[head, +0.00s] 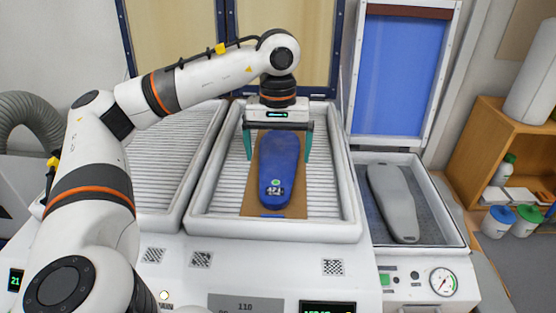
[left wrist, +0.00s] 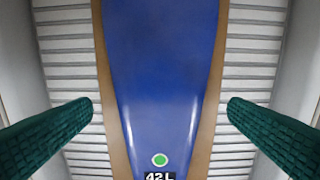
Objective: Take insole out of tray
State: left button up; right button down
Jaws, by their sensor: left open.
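A blue insole (head: 277,170) marked 42 L lies on a brown board (head: 297,208) in the middle ribbed tray (head: 225,175). It runs lengthwise, with a green dot near its front end. My left gripper (head: 277,158) is open above the tray, with one teal finger on each side of the insole. In the left wrist view the insole (left wrist: 160,75) lies between the two green fingers (left wrist: 160,112), which stand apart from it and from the board's edges. My right gripper is not in view.
A second ribbed tray (head: 165,190) to the left is empty. At the right, a grey foot-shaped form (head: 393,200) lies in an open box whose lid with a blue sheet (head: 397,75) stands raised behind. A gauge (head: 443,281) is on the front panel. A wooden shelf (head: 487,120) stands far right.

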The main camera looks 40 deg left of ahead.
pick_arm(q)
jog(key=shift+f, duration=0.9)
jog(key=c, duration=1.1)
jog(key=shift+o, duration=0.2)
jog(key=shift+r, duration=0.1)
